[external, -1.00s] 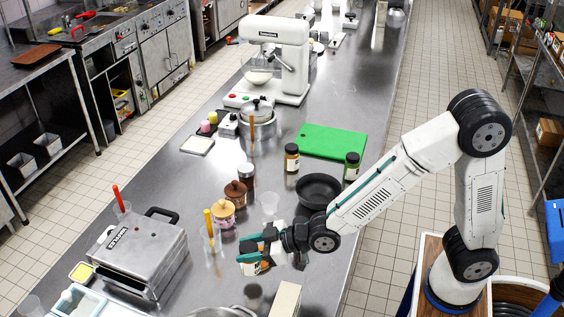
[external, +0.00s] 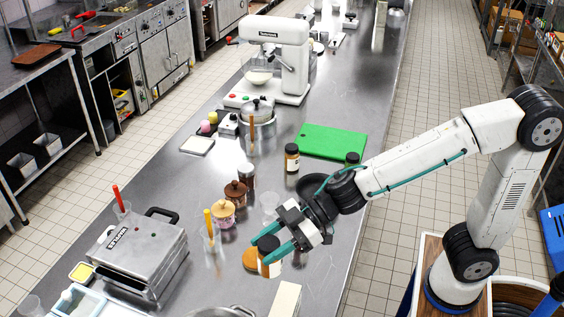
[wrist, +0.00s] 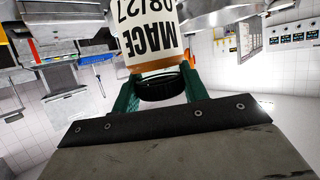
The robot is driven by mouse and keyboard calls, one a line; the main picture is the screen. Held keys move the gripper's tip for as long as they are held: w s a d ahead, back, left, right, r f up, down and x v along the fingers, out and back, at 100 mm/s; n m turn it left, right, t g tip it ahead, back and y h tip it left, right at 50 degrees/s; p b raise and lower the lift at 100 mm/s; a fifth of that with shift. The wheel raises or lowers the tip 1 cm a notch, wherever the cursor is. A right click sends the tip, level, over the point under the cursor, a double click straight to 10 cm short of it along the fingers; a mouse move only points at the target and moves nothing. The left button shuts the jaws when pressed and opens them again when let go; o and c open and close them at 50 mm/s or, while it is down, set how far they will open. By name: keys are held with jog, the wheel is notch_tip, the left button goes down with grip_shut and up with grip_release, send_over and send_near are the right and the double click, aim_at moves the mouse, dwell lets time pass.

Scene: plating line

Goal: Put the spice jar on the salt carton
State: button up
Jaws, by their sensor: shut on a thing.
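The spice jar (external: 270,268) has a black lid, a white label and orange-brown showing. My gripper (external: 264,249) is shut on it near the lid. In the external view the jar looks upright, lid up, over the front part of the counter. In the wrist view the jar (wrist: 148,42) shows upside down, with the label "MACE", its lid between the green fingers (wrist: 160,92). A plain cream box (external: 286,300), probably the salt carton, stands at the bottom edge, just below and right of the jar. Its label is not readable and its lower part is cut off.
A steel press (external: 140,255) stands left. A cup with a yellow-handled tool (external: 210,238) and lidded pots (external: 224,213) stand left of my gripper. A metal pan (external: 222,312) is left of the cream box.

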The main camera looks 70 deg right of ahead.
jog(key=shift+n+g+y, duration=0.5)
jog(key=shift+n+g, duration=0.1)
jog(key=shift+n, duration=0.1)
jog(key=shift+s+a+f, duration=0.2)
jog(key=shift+s+f, duration=0.5)
jog(key=shift+f, duration=0.85)
jog(key=shift+s+a+f, duration=0.2)
jog(key=shift+s+f, duration=0.45)
jog(key=shift+f, duration=0.9)
jog(key=shift+s+a+f, duration=0.2)
jog(key=shift+s+f, duration=0.5)
jog(key=shift+f, duration=0.85)
jog(key=shift+f, duration=0.15)
jog(key=o, duration=1.1)
jog(key=shift+o, duration=0.2)
jog(key=shift+s+d+r, duration=0.15)
jog(key=shift+d+r, duration=0.05)
jog(key=shift+r, duration=0.05)
jog(key=v, duration=1.1)
jog(key=shift+s+d, duration=0.15)
jog(key=shift+d, duration=0.05)
